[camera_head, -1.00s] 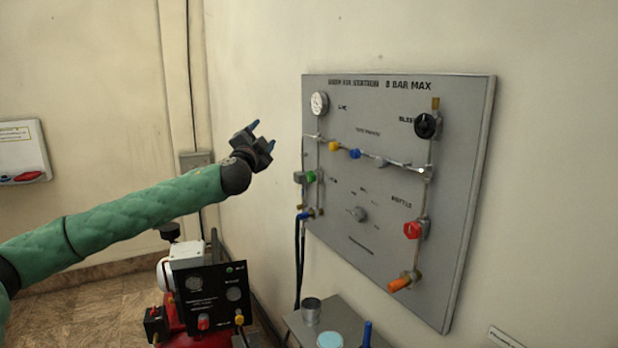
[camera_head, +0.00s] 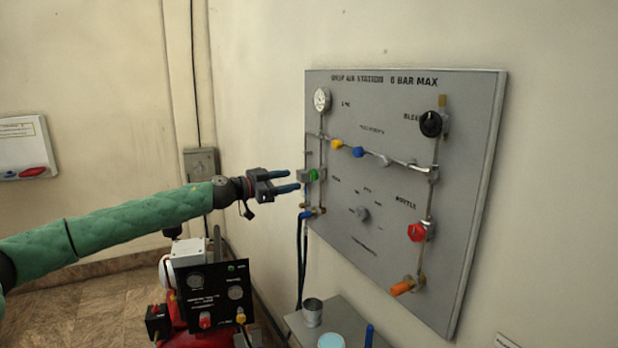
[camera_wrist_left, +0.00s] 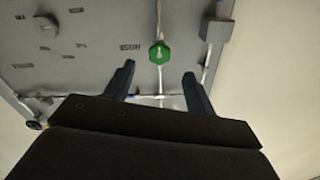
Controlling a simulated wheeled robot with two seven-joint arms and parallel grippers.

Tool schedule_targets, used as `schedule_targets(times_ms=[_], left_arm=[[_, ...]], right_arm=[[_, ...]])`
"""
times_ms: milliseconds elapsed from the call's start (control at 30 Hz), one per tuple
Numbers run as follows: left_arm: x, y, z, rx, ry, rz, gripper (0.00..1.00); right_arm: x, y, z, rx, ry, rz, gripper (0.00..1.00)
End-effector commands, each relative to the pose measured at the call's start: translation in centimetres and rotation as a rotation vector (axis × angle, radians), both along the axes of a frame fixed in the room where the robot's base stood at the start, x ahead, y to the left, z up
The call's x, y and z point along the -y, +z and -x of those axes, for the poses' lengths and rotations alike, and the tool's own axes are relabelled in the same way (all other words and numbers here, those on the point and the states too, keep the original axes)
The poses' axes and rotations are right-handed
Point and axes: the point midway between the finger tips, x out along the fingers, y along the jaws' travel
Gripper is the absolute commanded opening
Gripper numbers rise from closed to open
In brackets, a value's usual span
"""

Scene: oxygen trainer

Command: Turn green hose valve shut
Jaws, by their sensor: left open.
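The green hose valve (camera_head: 313,175) is a small green knob on a pipe at the left side of the grey wall panel (camera_head: 400,255). In the left wrist view the green valve (camera_wrist_left: 159,54) shows beyond and between the two fingertips. My left gripper (camera_head: 297,181) is open and empty, its blue-grey fingers pointing right at the valve; the left gripper also shows in the wrist view (camera_wrist_left: 158,70). The fingers do not look closed around the knob; the exact gap to it is hard to tell. My right gripper is not in view.
The panel carries a gauge (camera_head: 321,99), a black knob (camera_head: 431,124), a yellow knob (camera_head: 337,144), a blue knob (camera_head: 358,152), a red valve (camera_head: 417,232) and an orange handle (camera_head: 402,288). A blue fitting (camera_head: 306,215) with dark hoses sits below the green valve. A compressor (camera_head: 205,295) stands below.

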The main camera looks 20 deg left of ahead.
Motion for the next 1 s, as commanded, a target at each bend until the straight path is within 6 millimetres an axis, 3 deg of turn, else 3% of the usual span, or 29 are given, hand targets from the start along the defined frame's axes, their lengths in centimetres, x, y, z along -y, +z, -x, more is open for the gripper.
schedule_targets(times_ms=[600, 1000], left_arm=[[4.8, 0.1, -5.1, 0.001, 0.002, 0.001, 0.55], [5.2, 0.0, -5.6, 0.001, 0.003, 0.001, 0.55]], right_arm=[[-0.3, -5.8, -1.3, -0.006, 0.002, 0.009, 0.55], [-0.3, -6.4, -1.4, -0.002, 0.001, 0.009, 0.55]])
